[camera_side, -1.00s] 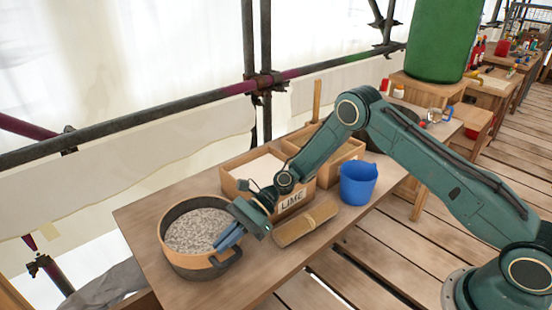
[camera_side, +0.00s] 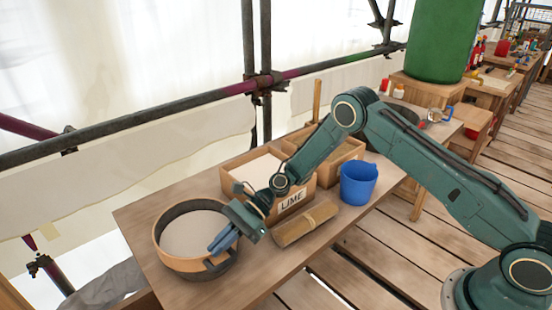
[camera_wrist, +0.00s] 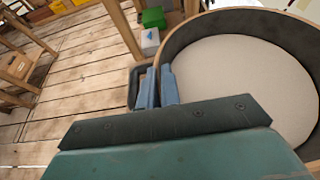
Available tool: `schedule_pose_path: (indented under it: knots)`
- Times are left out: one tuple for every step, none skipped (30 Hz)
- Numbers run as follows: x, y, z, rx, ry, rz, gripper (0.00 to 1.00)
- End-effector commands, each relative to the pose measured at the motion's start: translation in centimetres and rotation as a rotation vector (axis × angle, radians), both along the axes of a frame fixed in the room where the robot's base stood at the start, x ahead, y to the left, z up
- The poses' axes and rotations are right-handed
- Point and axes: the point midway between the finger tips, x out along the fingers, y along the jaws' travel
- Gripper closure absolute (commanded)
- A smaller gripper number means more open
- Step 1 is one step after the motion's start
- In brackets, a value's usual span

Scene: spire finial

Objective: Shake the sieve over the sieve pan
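The round sieve (camera_side: 180,262), with a light wooden rim, sits in or on the dark sieve pan (camera_side: 219,267) at the table's left end. In the wrist view the sieve (camera_wrist: 180,30) shows a dark inner wall around a smooth, pale, level surface. I cannot tell whether that is bare mesh or fine material. My gripper (camera_side: 224,239) is at the sieve's right edge, with its blue fingers on the rim. In the wrist view my gripper (camera_wrist: 157,88) has one finger on each side of the rim. Most of the pan is hidden under the sieve.
A blue bucket (camera_side: 358,184) stands farther right. Scaffold poles (camera_side: 130,124) run behind the table. The table front is clear.

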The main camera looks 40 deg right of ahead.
Motion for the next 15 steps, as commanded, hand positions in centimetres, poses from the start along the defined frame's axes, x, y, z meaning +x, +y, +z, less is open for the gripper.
schedule_pose_path:
  knots:
    - [-0.1, 0.4, -0.4, -0.006, 0.005, 0.001, 1.0]
    - [-0.1, 0.7, -0.4, -0.006, 0.004, 0.002, 1.0]
    - [-0.1, 1.0, -0.4, -0.006, 0.004, 0.002, 1.0]
    - [-0.1, 1.2, -0.3, -0.006, 0.004, 0.002, 1.0]
    - [-0.1, 1.3, -0.3, -0.006, 0.004, 0.002, 1.0]
    - [-0.1, 1.5, -0.3, -0.005, 0.004, 0.0, 1.0]
    - [-0.1, 1.5, -0.3, -0.005, 0.004, 0.0, 1.0]
    - [-0.1, 1.6, -0.3, -0.005, 0.004, -0.001, 1.0]
    - [-0.1, 1.6, -0.3, -0.005, 0.005, -0.001, 1.0]
    - [-0.1, 1.7, -0.3, -0.005, 0.005, -0.001, 1.0]
    - [-0.1, 1.7, -0.3, -0.005, 0.005, -0.001, 1.0]
    - [-0.1, 1.7, -0.3, -0.005, 0.005, -0.001, 1.0]
    - [-0.1, 1.6, -0.3, -0.005, 0.005, -0.001, 1.0]
    - [-0.1, 1.6, -0.3, -0.005, 0.005, -0.001, 1.0]
    - [-0.1, 1.5, -0.3, -0.005, 0.005, -0.001, 1.0]
